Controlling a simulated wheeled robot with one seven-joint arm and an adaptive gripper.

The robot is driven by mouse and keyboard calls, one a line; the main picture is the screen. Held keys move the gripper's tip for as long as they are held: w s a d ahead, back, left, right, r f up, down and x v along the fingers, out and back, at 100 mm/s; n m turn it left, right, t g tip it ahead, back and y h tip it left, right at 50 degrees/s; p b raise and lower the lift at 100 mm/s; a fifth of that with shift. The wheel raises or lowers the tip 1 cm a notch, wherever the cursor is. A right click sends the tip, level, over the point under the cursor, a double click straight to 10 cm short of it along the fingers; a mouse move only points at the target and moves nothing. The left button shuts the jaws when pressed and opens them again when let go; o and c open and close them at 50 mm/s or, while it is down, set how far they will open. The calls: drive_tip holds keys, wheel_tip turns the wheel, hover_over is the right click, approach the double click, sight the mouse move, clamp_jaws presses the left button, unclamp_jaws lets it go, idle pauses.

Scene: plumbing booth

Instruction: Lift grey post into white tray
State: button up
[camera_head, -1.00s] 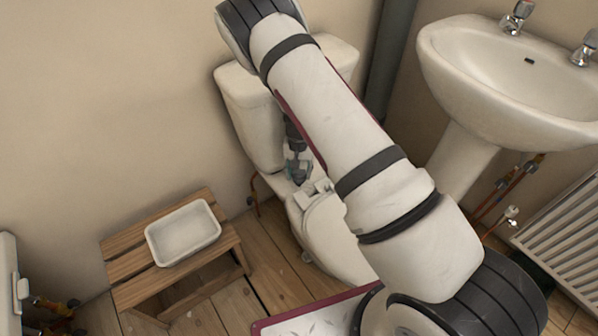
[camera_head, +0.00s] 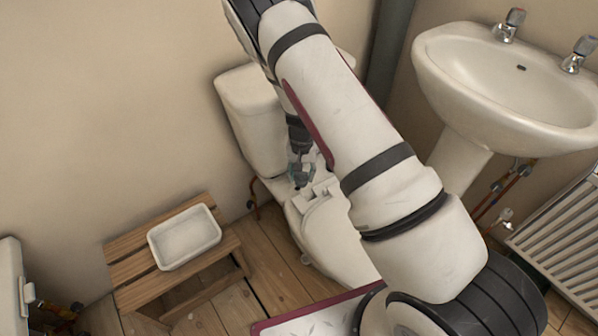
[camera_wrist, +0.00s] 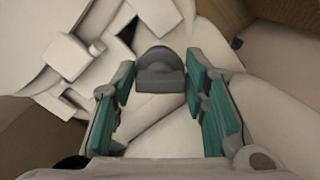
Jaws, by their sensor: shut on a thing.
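The grey post (camera_wrist: 160,72), with a rounded top, is between the teal-padded fingers of my gripper (camera_wrist: 160,82) in the wrist view. My gripper is shut on it. In the head view my gripper (camera_head: 301,177) points down over the back of the toilet seat area, close to the cistern. The post cannot be made out there. The white tray (camera_head: 185,237) is a shallow, empty rectangle lying on a wooden stool to the left of the toilet.
The wooden stool (camera_head: 128,270) stands by the wall. The toilet cistern (camera_head: 250,115) is just behind my gripper. A white basin (camera_head: 470,75) and a radiator (camera_head: 565,240) are at the right. Open floor lies between stool and toilet.

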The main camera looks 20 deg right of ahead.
drive_tip(key=s+r+p, duration=0.1)
drive_tip(key=s, duration=0.1)
drive_tip(key=s+d+r+p, duration=0.1)
drive_tip(key=r, duration=0.1)
drive_tip(key=shift+s+d+r, duration=0.1)
drive_tip(key=shift+s, duration=0.3)
idle(0.5)
